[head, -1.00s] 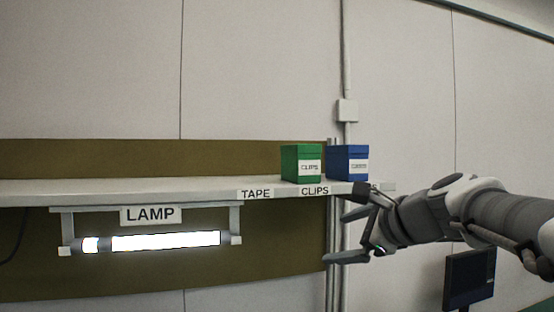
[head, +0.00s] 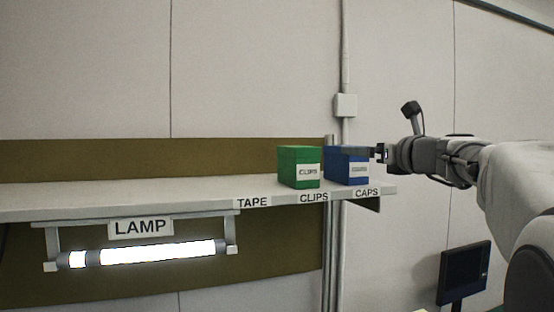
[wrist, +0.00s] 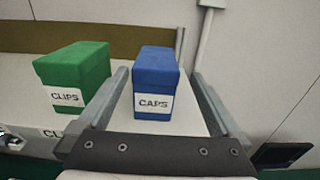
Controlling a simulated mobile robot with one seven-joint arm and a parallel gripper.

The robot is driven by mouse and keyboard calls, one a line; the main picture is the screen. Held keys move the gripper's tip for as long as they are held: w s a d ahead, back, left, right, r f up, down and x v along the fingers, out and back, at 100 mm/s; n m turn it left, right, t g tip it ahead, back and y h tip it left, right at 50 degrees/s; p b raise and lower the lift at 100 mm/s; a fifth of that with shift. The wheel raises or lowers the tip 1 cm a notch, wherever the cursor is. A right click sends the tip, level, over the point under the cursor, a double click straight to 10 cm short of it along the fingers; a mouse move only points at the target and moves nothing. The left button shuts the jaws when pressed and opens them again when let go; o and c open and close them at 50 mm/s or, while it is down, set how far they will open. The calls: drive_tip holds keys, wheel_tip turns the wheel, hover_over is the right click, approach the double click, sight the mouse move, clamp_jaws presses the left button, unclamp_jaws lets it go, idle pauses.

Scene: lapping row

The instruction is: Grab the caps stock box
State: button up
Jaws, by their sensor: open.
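The caps stock box is a blue box (head: 348,170) with a white label, standing at the right end of the shelf above the CAPS shelf label (head: 367,192). In the wrist view the blue box (wrist: 155,78) reads CAPS and stands between the two open fingers. My gripper (head: 362,151) is level with the upper part of the box in the head view, with a finger across its top right. In the wrist view my gripper (wrist: 163,100) has a gap on each side of the box. I cannot tell whether either finger touches it.
A green CLIPS box (head: 299,167) stands close to the left of the blue box, and it also shows in the wrist view (wrist: 75,72), beside my left finger. The shelf (head: 120,199) is bare further left. A lit lamp (head: 150,252) hangs below. A dark monitor (head: 464,274) is at lower right.

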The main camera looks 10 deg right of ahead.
drive_tip(key=w, duration=0.3)
drive_tip(key=shift+a, duration=0.35)
drive_tip(key=w, duration=0.1)
drive_tip(key=w+a+p, duration=0.1)
drive_tip(key=w+p, duration=0.1)
drive_tip(key=w, duration=0.1)
drive_tip(key=shift+a+r, duration=0.15)
drive_tip(key=shift+r, duration=0.15)
drive_tip(key=shift+w+a+p, duration=0.1)
drive_tip(key=shift+w+p, duration=0.25)
drive_tip(key=shift+w, duration=0.15)
drive_tip(key=c, duration=1.5)
clamp_jaws()
drive_tip(key=shift+r, duration=0.1)
